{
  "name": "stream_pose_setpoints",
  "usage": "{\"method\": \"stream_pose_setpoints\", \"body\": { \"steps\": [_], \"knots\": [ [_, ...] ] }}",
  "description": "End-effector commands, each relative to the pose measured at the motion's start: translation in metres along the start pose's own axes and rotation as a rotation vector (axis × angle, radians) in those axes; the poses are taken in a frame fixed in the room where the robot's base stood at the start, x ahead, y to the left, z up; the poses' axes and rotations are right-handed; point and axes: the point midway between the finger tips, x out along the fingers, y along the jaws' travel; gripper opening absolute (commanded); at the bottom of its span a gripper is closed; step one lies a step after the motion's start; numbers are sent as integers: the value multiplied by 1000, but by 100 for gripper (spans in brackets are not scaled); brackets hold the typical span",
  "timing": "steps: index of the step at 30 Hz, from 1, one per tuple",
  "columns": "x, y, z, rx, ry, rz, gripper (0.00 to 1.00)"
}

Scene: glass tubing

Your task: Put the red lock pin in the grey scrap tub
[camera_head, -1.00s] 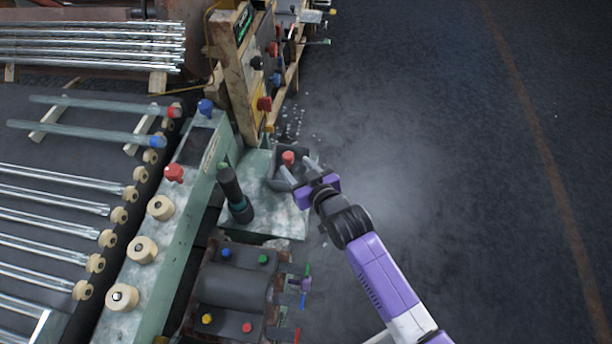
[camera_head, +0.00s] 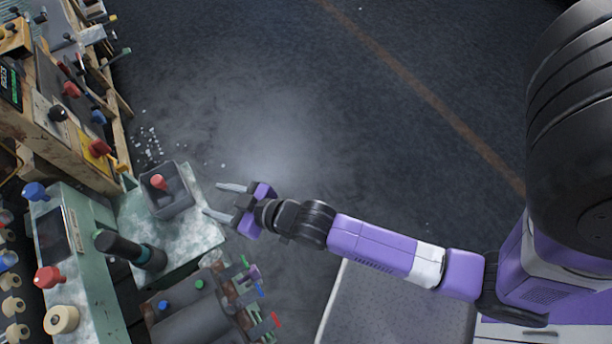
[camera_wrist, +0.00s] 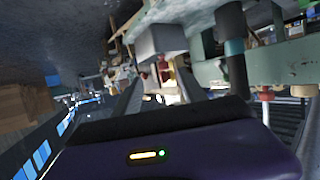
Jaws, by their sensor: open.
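The red lock pin (camera_head: 158,182) is in the small grey scrap tub (camera_head: 176,206), its red head showing above the rim. Its lower part is hidden by the tub. The tub stands on a worn pale green ledge (camera_head: 190,238). My gripper (camera_head: 213,199) is open and empty, just right of the tub, with its fingers pointing toward it and a gap between. In the wrist view the scene is upside down. The tub (camera_wrist: 163,40) shows there beyond the open fingers, with the red head (camera_wrist: 163,68) beside it.
A dark upright cylinder (camera_head: 128,247) stands on the ledge's left side. A block with coloured knobs (camera_head: 195,310) lies below. A wooden panel with levers and knobs (camera_head: 70,110) stands upper left.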

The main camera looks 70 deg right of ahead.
Motion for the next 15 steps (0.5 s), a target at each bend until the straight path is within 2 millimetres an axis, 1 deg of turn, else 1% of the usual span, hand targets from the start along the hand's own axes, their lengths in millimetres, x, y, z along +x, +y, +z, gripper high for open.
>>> {"method": "stream_pose_setpoints", "body": {
  "steps": [1, 4, 7, 10, 12, 15],
  "knots": [
    [-28, 0, 10, 0, -2, 2, 49],
    [-75, 0, 15, 1, 13, 6, 49],
    [-121, 0, 14, 2, 29, 9, 49],
    [-166, 0, 7, 4, 44, 12, 49],
    [-196, 0, -2, 4, 54, 13, 49],
    [-232, -1, -16, 5, 68, 14, 49]
  ]
}}
